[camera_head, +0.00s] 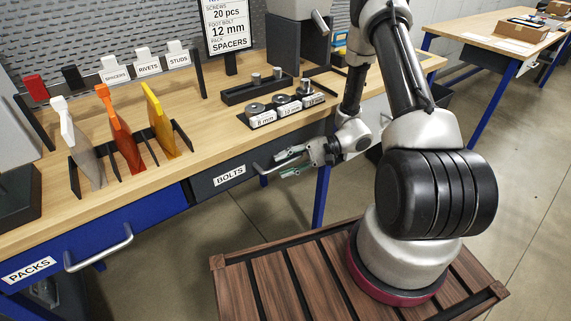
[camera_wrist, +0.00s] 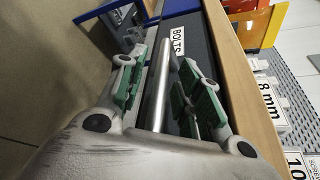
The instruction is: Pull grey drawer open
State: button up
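The grey drawer (camera_head: 205,190) with the BOLTS label is under the wooden workbench, right of the blue drawer. It also shows in the wrist view (camera_wrist: 200,40), with its label at the top. Its metal bar handle (camera_wrist: 160,85) runs between my finger pads in the wrist view. My gripper (camera_head: 290,162) is at the right part of the drawer front in the head view. In the wrist view my gripper (camera_wrist: 163,88) is open, with green pads on either side of the handle and gaps beside the bar. The drawer looks closed. The handle's near end is hidden by my gripper.
The blue PACKS drawer (camera_head: 135,222) with its own handle (camera_head: 98,252) is at left. The bench top (camera_head: 205,140) holds upright coloured packs, a bolt tray (camera_head: 262,118) and a sign. A blue bench leg (camera_head: 321,195) stands right of my gripper. Floor below the grey drawer is clear.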

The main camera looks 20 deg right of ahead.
jog(key=shift+a, duration=0.1)
grip_shut()
